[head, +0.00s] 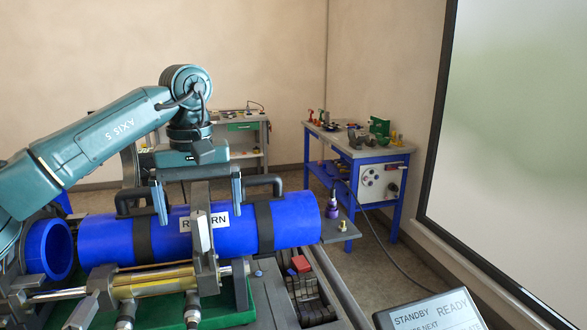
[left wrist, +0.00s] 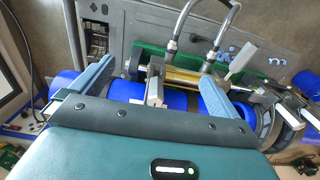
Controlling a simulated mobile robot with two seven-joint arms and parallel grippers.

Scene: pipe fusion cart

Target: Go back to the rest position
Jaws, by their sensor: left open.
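My left gripper (head: 199,214) is open above the blue pipe (head: 275,225) on the fusion cart. In the head view its two fingers point down on either side of an upright grey clamp bar (head: 201,232). In the left wrist view the gripper (left wrist: 156,72) also shows open, with the bar's grey end (left wrist: 155,90) between the spread fingers and apart from both. A label (head: 209,221), partly hidden by the bar, is on the pipe. My right gripper is in neither view.
Dark clamp bands with handles (head: 264,180) stand around the pipe near the fingers. A brass cylinder (head: 150,281) lies in front. A standby panel (head: 435,312) is at the lower right. A blue workbench (head: 357,150) with tools stands behind, with open floor between.

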